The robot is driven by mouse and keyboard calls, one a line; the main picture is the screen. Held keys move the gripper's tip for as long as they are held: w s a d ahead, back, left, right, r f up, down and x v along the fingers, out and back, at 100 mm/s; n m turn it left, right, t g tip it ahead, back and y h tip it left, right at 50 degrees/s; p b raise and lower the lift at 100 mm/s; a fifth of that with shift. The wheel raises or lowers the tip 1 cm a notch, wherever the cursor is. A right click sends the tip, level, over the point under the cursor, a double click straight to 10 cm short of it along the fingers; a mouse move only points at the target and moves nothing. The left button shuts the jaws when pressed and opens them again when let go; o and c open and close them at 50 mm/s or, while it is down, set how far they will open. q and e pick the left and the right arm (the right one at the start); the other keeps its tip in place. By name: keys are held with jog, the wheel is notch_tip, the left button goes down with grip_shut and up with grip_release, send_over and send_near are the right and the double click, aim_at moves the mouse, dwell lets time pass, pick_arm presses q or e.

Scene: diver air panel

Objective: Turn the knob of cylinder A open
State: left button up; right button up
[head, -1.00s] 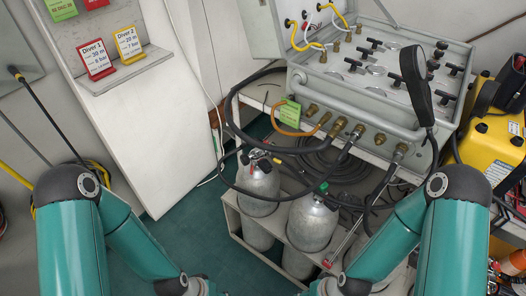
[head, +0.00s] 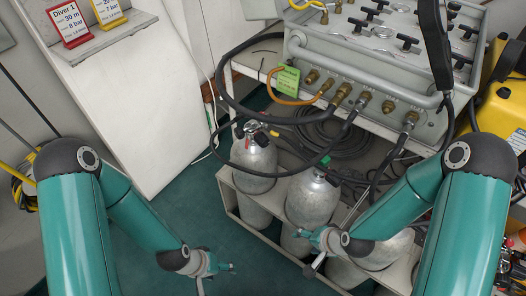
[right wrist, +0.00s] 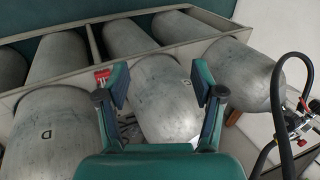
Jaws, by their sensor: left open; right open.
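Grey gas cylinders stand in a white rack, one at the left (head: 254,162) and one in the middle (head: 312,200); a further one at the right is partly behind my right arm. The left cylinder has a valve with a dark knob (head: 253,127); the middle one has a green part on its top (head: 326,160). I cannot read which is A. My left gripper (head: 230,267) is open and empty, low and left of the rack. My right gripper (head: 308,238) is open in front of the middle cylinder.
A grey air panel (head: 375,75) with hoses and brass fittings stands above the cylinders. Black hoses (head: 232,110) loop near the left cylinder's valve. In the right wrist view a valve with a hose (right wrist: 296,125) is at the right. Green floor (head: 190,215) is free left of the rack.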

aim_at(265, 145)
jog(key=w+r+m+t+y+b, duration=0.1)
jog(key=w+m+t+b, duration=0.2)
jog(key=w+m+b, duration=0.2)
jog(key=w+a+m+t+y+b, duration=0.1)
jog(key=w+m+t+b, duration=0.2)
jog(key=w+m+b, duration=0.2)
jog(key=w+a+r+m+t+b, duration=0.1)
jog(key=w+m+t+b, duration=0.2)
jog(key=b, duration=0.7)
jog(key=shift+w+a+r+m+y, duration=0.1)
jog(key=shift+w+r+m+y, duration=0.1)
jog(key=shift+w+m, duration=0.55)
jog(key=shift+w+a+r+m+y, duration=0.1)
jog(key=shift+w+m+y, duration=0.1)
jog(key=shift+w+m, duration=0.5)
notch_tip(265, 145, up, 5)
jog(key=w+a+m+t+y+b, duration=0.1)
jog(key=a+m+t+y+b, duration=0.15)
jog(key=m+b, duration=0.3)
pick_arm(q)
notch_tip(265, 145, down, 32)
jog(key=b, duration=0.3)
jog(key=shift+r, duration=0.25)
pick_arm(e)
jog(key=shift+n, duration=0.3)
jog(key=x, duration=1.5)
jog(key=shift+w+r, duration=0.3)
jog(key=shift+w, duration=0.2)
